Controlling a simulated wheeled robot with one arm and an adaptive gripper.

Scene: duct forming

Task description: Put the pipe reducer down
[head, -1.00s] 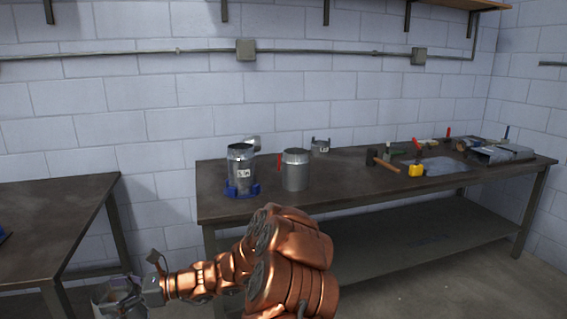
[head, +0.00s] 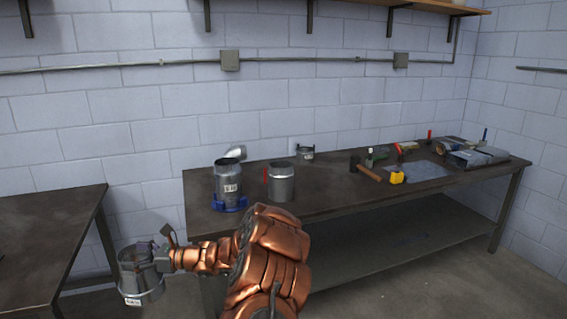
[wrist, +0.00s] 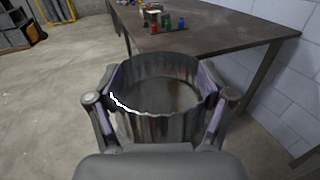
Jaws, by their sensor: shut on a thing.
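The pipe reducer (head: 141,282) is a grey metal, open-ended round piece with a white label near its lower rim. My gripper (head: 152,256) is shut on it at the lower left of the head view. It hangs in the air beside the right edge of the left table, with floor behind it. In the wrist view the reducer (wrist: 160,122) sits between the two fingers, its round opening facing the camera. The left table's top lies beyond it there.
The left table (head: 45,230) has a bare near top; the wrist view shows several small coloured items at its far part (wrist: 166,24). The long workbench (head: 330,200) holds a duct piece in a blue base (head: 229,185), another metal cylinder (head: 281,183) and tools.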

